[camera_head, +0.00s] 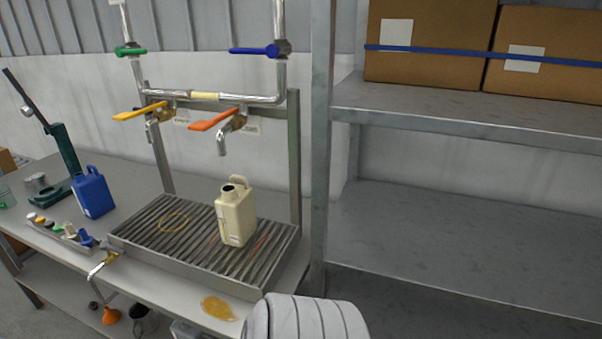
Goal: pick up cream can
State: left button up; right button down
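The cream can (236,215) stands upright on the slatted metal drain grate (140,238) on the bench. Its dark mouth is open on top and its handle is at the upper right. It is below and to the right of the tap with the orange lever (214,119). No gripper touches it. A white, ribbed rounded part, which looks like a piece of my own arm, shows at the bottom edge. Neither of my grippers is in view.
A blue can (93,193) stands left of the grate. A rack of small coloured pieces (60,233) lies at the bench front. A yellow puddle (218,308) is at the front edge. A metal shelf post (320,150) rises right of the grate; the lower shelf (430,240) is empty.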

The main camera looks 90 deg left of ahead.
aim_at(235, 207)
jog(key=k, duration=1)
jog(key=u, duration=0.15)
